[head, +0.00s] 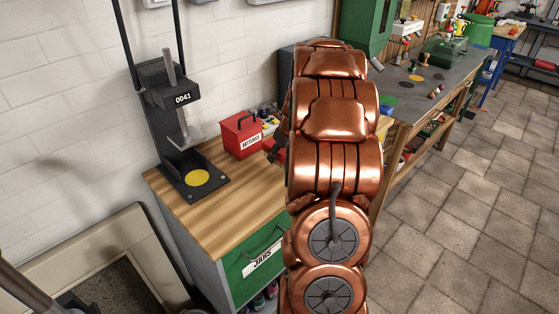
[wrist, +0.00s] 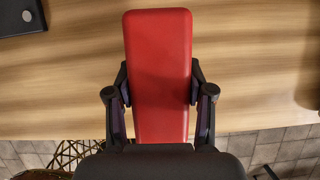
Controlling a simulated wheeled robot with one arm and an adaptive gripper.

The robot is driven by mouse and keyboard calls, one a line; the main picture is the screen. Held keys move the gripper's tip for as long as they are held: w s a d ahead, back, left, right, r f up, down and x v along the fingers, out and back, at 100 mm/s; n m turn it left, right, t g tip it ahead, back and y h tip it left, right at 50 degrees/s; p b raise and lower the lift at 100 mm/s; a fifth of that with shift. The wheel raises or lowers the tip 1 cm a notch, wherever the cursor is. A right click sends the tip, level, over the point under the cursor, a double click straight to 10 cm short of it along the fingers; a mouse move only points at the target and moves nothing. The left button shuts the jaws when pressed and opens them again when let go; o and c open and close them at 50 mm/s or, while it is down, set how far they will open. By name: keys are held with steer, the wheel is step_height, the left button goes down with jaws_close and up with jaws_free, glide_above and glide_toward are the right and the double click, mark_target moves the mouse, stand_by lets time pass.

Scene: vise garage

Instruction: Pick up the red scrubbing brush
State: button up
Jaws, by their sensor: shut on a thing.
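The red scrubbing brush (wrist: 160,45) fills the middle of the wrist view as a long, smooth red block with rounded corners. Its bristles are not visible. My gripper (wrist: 160,88) is shut on it, with one dark finger against each long side. The brush lies over the wooden worktop (wrist: 60,85) in this view, and its near end reaches past the worktop's front edge. I cannot tell how much gap there is beneath it. In the head view my copper arm covers most of the gripper and brush.
In the head view a red batteries box (head: 241,135) stands on the worktop beside my arm. A black press with a yellow disc (head: 197,178) stands at the left end. A green drawer (head: 258,262) is below. A long workbench (head: 440,85) runs behind right; the tiled floor is clear.

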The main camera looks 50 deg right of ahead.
steer(key=s+a+r+b, duration=0.1)
steer(key=s+a+b, duration=0.2)
steer(key=s+a, duration=0.7)
steer(key=shift+s+a+b, duration=0.2)
steer(key=shift+s+b, duration=0.2)
steer(key=shift+s, duration=0.65)
steer(key=shift+r, duration=0.1)
